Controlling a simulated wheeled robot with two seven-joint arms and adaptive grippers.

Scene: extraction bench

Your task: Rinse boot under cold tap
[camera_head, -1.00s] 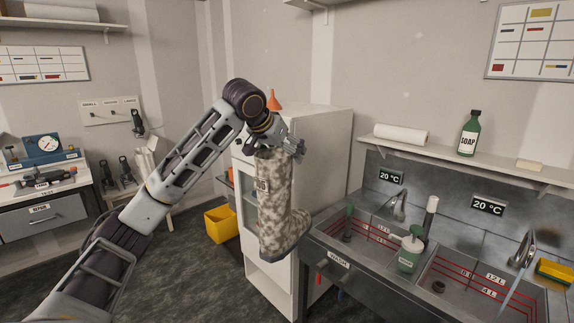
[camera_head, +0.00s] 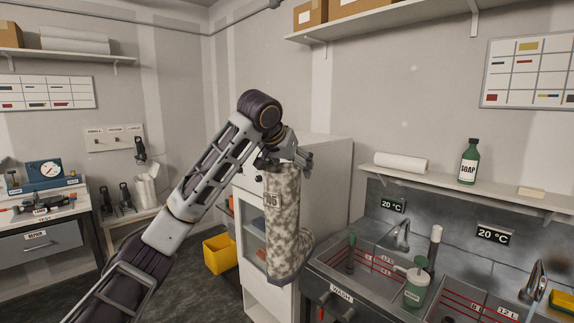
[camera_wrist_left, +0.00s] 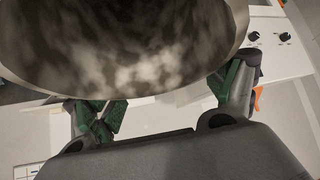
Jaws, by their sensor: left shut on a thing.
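The boot (camera_head: 285,225) is tall, mottled grey-white and brown, with a number tag on its shaft. It hangs upright in the air in front of the white cabinet, toe to the right. My left gripper (camera_head: 290,160) is shut on the boot at its top. In the left wrist view the boot (camera_wrist_left: 125,45) fills the upper part, close to the green-padded fingers of my left gripper (camera_wrist_left: 170,100). A tap (camera_head: 403,232) stands at the left sink basin and another tap (camera_head: 535,280) at the right one. My right gripper is not in view.
The sink unit (camera_head: 330,268) is at the right, with a green soap pump (camera_head: 415,290) between the basins. A shelf above holds a soap bottle (camera_head: 469,162) and a paper roll (camera_head: 400,162). The white cabinet (camera_head: 325,180) stands behind the boot. A yellow bin (camera_head: 220,252) is on the floor.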

